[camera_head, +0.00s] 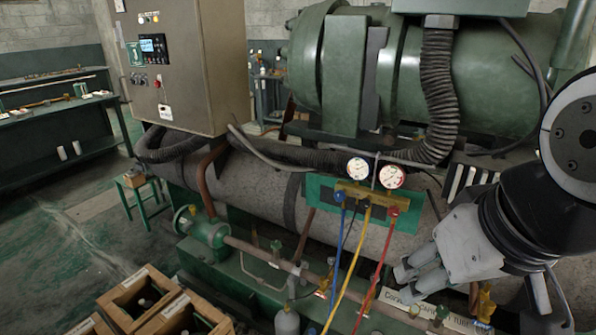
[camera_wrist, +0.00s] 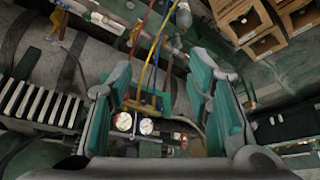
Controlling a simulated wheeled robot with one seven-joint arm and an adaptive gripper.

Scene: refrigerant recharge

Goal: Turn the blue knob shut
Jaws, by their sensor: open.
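The gauge manifold is a brass block (camera_head: 365,194) on a green plate (camera_head: 318,190), with two round white dials (camera_head: 358,168) above it. A small blue knob (camera_head: 339,197) is at its left end, above the blue hose. A red fitting with a red hose is at its right end. My gripper (camera_head: 418,267) is at the right, below and apart from the manifold, open and empty. In the wrist view, the manifold (camera_wrist: 142,107) appears upside down between the teal-padded fingers (camera_wrist: 165,78). The blue knob is too small to make out clearly there.
Blue, yellow (camera_head: 357,260) and red hoses (camera_head: 377,265) hang below the manifold. A large grey cylinder (camera_head: 262,185) lies behind it. A grey control box (camera_head: 185,60) stands left.

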